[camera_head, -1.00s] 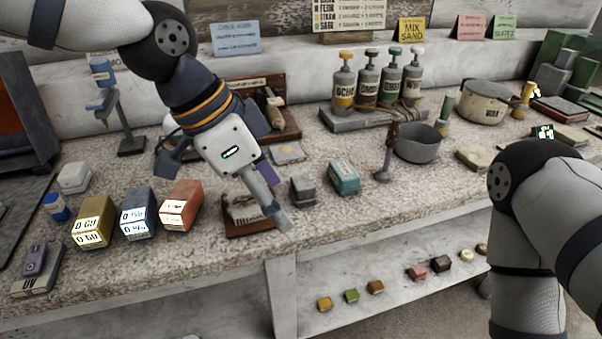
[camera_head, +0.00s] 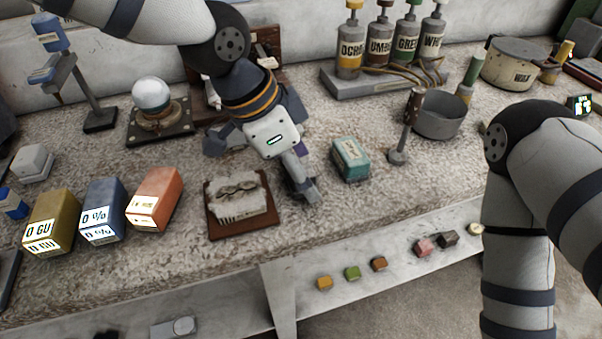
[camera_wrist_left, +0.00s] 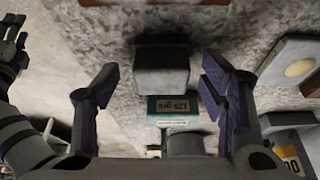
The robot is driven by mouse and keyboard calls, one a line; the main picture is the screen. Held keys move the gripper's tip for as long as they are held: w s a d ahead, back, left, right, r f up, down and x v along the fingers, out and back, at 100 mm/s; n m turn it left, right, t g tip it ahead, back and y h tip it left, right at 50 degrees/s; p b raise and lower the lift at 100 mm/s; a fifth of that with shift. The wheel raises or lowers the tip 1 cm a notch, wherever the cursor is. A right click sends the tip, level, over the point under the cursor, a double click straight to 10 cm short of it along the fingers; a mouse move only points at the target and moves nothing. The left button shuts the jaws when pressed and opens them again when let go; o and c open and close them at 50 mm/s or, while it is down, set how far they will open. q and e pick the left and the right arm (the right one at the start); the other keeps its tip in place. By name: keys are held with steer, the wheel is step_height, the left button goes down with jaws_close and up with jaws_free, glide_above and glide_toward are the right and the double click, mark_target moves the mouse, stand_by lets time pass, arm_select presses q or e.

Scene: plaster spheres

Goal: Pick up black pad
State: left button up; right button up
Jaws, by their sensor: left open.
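My left gripper (camera_head: 300,180) is over the counter, between the brown-based plaster block and the teal box, fingers pointing down. In the left wrist view its two purple-lined fingers stand wide apart, with nothing held between them. A dark grey-black block, which looks like the black pad (camera_wrist_left: 162,68), lies between and beyond the fingertips, in line with the gap. No contact with it shows. In the head view the gripper hides most or all of it. My right arm (camera_head: 530,150) shows at the right, but its gripper is out of the picture.
The teal box (camera_head: 350,160) stands close beside the gripper on the right. The plaster block (camera_head: 237,205) on a brown base is at the left. A metal post (camera_head: 405,130) and grey pot (camera_head: 438,115) stand farther right. Small coloured blocks lie on the lower shelf (camera_head: 330,306).

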arm_select(q)
steer(key=shift+w+d+f, duration=0.1)
steer(key=shift+w+f, duration=0.05)
steer(key=shift+f, duration=0.15)
steer(key=shift+r, duration=0.1)
steer(key=shift+c, duration=1.1)
steer(key=c, duration=0.9)
steer(key=shift+o, duration=0.2)
steer(key=shift+r, duration=0.1)
